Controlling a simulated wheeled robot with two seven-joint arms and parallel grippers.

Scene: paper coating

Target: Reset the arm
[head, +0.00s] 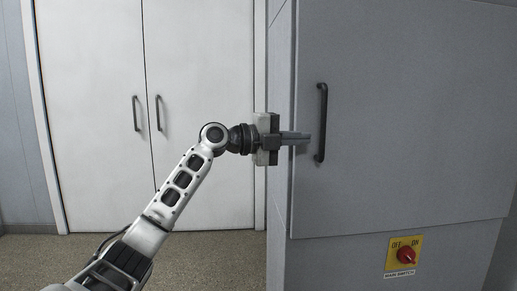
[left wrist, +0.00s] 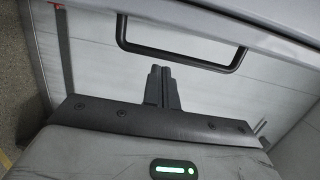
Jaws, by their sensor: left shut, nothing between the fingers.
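My left arm reaches in from the lower left in the head view. My left gripper (head: 297,137) is shut and empty, pointing right toward the grey cabinet door. Its tips are a little left of the dark vertical door handle (head: 321,122) and apart from it. In the left wrist view the shut fingers (left wrist: 159,78) point at the grey door panel, and the handle (left wrist: 180,50) lies beyond them. My right gripper is not in view.
The grey cabinet (head: 420,110) fills the right side, its door closed. A red switch on a yellow plate (head: 404,254) is low on its front. White double doors (head: 200,80) stand closed behind my arm. Speckled floor (head: 210,262) is clear at lower left.

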